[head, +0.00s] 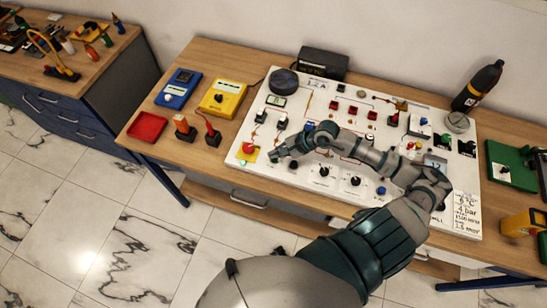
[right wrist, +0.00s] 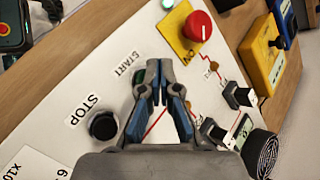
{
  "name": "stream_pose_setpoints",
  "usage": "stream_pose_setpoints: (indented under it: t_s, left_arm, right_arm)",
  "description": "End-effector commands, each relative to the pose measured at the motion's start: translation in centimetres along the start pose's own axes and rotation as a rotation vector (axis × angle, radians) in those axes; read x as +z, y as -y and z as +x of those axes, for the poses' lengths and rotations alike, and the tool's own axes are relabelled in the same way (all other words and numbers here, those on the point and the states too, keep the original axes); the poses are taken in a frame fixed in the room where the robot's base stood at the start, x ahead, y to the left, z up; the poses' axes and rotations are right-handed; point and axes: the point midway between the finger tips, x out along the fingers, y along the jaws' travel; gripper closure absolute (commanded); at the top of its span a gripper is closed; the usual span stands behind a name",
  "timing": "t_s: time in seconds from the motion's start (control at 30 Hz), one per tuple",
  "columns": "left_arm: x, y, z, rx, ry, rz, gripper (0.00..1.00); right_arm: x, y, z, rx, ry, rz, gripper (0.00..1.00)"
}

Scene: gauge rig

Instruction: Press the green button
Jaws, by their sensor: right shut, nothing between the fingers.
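The white gauge panel (head: 265,118) lies on the wooden table. My right gripper (head: 278,154) is shut and empty, low over the panel's front left part. In the right wrist view its fingertips (right wrist: 153,72) are together beside the START label (right wrist: 127,64). A small green round part (head: 242,163) sits at the panel's front left corner, and a green part also shows at the wrist view's top edge (right wrist: 167,4). I cannot tell whether fingertips touch anything. My left gripper is not in view.
A red mushroom button (right wrist: 198,25) on a yellow plate (right wrist: 180,42) is near the fingers. A black knob (right wrist: 103,126) sits by the STOP label (right wrist: 83,110). A dark bottle (head: 478,87) stands at the back right. A red tray (head: 147,127) lies left of the panel.

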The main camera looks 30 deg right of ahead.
Motion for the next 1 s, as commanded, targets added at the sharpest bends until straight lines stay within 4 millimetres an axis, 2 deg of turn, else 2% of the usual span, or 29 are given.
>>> stream_pose_setpoints:
  t_s: [1.0]
  left_arm:
    - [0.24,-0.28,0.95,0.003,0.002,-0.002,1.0]
  right_arm:
    - [-0.38,-0.43,0.54,0.001,-0.001,0.0,1.0]
